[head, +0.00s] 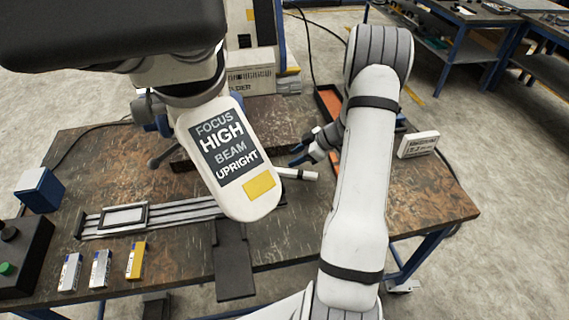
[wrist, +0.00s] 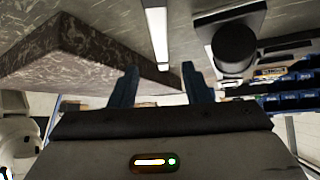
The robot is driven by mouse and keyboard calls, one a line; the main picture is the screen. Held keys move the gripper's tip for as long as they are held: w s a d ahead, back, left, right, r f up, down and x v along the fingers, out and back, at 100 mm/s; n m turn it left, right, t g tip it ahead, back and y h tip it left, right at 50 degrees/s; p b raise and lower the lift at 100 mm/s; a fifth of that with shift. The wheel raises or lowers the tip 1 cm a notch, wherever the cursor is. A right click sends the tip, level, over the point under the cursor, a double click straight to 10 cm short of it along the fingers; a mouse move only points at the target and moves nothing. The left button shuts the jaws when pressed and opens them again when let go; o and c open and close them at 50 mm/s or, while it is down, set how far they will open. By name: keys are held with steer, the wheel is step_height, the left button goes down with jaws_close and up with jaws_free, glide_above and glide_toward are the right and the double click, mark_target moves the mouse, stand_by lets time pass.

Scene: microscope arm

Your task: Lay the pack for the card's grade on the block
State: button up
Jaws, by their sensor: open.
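Three small packs lie in a row at the table's front left: a silver-white pack (head: 70,272), a second silver-white pack (head: 101,268) and a yellow pack (head: 136,260). A white card (head: 418,144) with dark print stands at the table's right; I cannot read its print surely. I cannot tell which thing is the block; a dark flat piece (head: 234,268) lies at the front edge and a blue and white box (head: 39,188) stands at the left. My gripper (head: 296,155) is open and empty above the table's back middle, far from the packs. Its two fingers (wrist: 160,85) show apart in the wrist view.
A white microscope arm (head: 215,190) reads "FOCUS HIGH BEAM UPRIGHT" and hangs over the table's middle. A grey rail (head: 165,213) with a frame lies behind the packs. A dark button box (head: 22,258) is at the left. An orange tray (head: 329,103) lies behind my arm.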

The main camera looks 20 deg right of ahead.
steer(key=shift+o, duration=0.5)
steer(key=shift+v, duration=0.9)
steer(key=x, duration=0.4)
steer(key=shift+a+f, duration=0.15)
steer(key=shift+a, duration=0.25)
steer(key=p+x, duration=0.1)
steer(key=x, duration=0.6)
steer(key=shift+w+d+f, duration=0.15)
steer(key=shift+w+f, duration=0.05)
steer(key=shift+f, duration=0.05)
jaws_close()
